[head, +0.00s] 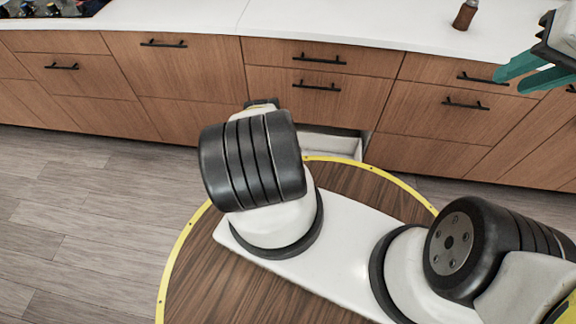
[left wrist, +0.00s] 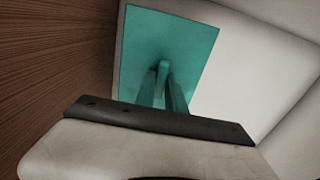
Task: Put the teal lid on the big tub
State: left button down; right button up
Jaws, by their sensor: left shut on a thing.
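The teal lid (left wrist: 190,45) is a flat rectangular plate in the left wrist view. My left gripper (left wrist: 163,72) is shut on it, its teal fingers close together against the lid. A white surface lies behind the lid. In the head view the left gripper and the lid do not show. My right gripper (head: 510,80) is at the upper right of the head view. Its two teal fingers are apart with nothing between them. I see no big tub in either view.
A low drawer (head: 332,145) with a white inside stands open under the wooden cabinets (head: 200,85), partly hidden by my arm. The white counter (head: 350,22) runs along the back with a brown bottle (head: 465,14) on it. Grey floor (head: 80,220) is clear at left.

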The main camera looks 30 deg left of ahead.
dwell(0.3)
pick_arm(q)
jog(key=c, duration=1.3)
grip_release()
jog(key=shift+o, duration=0.3)
jog(key=o, duration=0.4)
jog(key=shift+r, duration=3.5)
